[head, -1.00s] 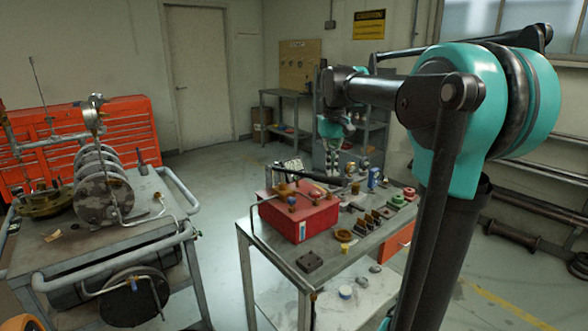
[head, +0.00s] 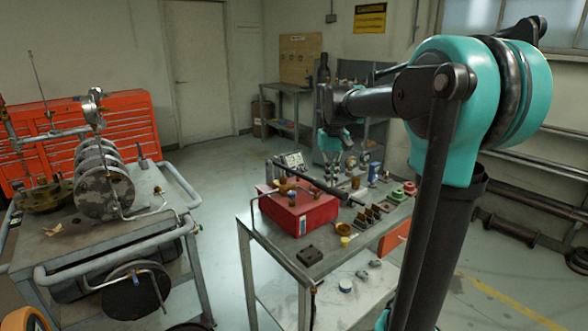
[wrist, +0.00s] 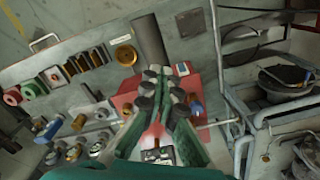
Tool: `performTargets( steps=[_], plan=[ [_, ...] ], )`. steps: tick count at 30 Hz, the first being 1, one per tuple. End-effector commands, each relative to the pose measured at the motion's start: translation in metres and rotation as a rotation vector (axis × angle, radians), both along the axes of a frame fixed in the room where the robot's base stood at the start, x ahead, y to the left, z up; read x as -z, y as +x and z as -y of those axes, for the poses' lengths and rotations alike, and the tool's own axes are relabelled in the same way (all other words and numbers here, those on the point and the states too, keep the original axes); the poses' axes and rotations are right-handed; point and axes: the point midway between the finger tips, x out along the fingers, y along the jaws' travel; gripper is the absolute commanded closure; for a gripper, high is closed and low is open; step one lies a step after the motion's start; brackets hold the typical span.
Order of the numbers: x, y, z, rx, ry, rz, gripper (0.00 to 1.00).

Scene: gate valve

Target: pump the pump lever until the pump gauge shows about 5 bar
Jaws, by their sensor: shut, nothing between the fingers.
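The red pump box (head: 306,215) stands on the grey table. It also shows under my fingers in the wrist view (wrist: 128,100). The dark pump lever (head: 318,183) runs across its top, sloping down to the right in the head view. In the wrist view the thick dark lever (wrist: 150,38) reaches up from beneath the fingertips. My gripper (head: 349,160) is beyond the box in the head view. In the wrist view its fingers (wrist: 162,90) are shut and empty, overlapping the lever's near end; I cannot tell whether they touch. No readable pump gauge dial shows.
Several small blocks and fittings lie on the table (head: 262,234) to the right of the box. A cart with a stack of grey discs (head: 103,192) stands at the left. Open floor (head: 225,165) lies between them. A red tool cabinet (head: 130,120) is behind the cart.

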Motion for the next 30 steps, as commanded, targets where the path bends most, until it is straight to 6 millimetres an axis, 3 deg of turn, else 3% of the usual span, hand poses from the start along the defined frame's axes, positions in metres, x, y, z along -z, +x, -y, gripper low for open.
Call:
performTargets(
  steps=[21, 30],
  plan=[
    [0.046, 0.000, 0.000, 0.000, 0.000, 0.000, 1.00],
    [0.046, 0.000, 0.000, 0.000, 0.000, 0.000, 1.00]
  ],
)
